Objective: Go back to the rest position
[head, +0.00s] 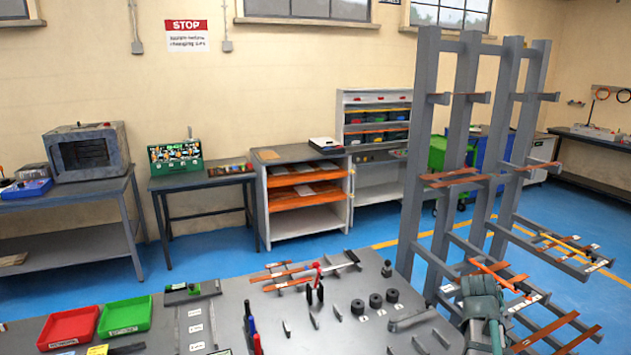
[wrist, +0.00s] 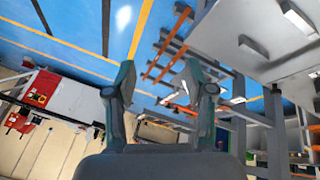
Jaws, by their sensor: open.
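My gripper (wrist: 160,85) shows in the wrist view with its two fingers spread apart and nothing between them. In the head view part of my arm's grey-green end shows at the lower right, in front of the grey rack (head: 465,150). The fingertips cannot be made out clearly there. In the wrist view the scene is tilted and turned over, with copper bars on the rack (wrist: 172,45) beyond the fingers and the grey bench top (wrist: 255,50) at the upper right.
The grey workbench (head: 262,335) carries a red tray (head: 68,328), a green tray (head: 125,316), black round dies (head: 390,296) and hand tools. The rack with copper bars (head: 545,335) stands close to the arm at right. Blue floor (head: 210,250) lies open behind the bench.

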